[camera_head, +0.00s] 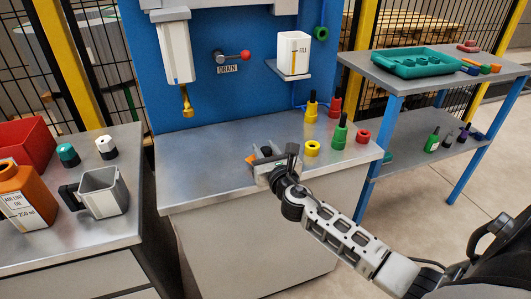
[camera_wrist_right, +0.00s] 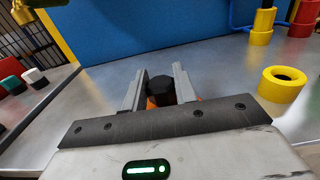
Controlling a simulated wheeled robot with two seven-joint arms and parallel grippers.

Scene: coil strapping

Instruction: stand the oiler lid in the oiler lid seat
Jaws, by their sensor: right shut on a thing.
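A small part with a black faceted top and orange below, which looks like the oiler lid (camera_wrist_right: 160,90), sits between the fingers of my right gripper (camera_wrist_right: 158,88). In the head view the right gripper (camera_head: 268,160) is low over the middle front of the grey metal bench (camera_head: 205,165). It is shut on the part, whose orange edge shows at the fingers' left side. Whether the part touches the bench is unclear. I cannot make out the oiler lid seat for certain. My left gripper is not in view.
A brass nozzle (camera_head: 187,100) hangs at the back left. An orange oil bottle (camera_head: 27,193) and grey jug (camera_head: 103,193) stand on the left bench.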

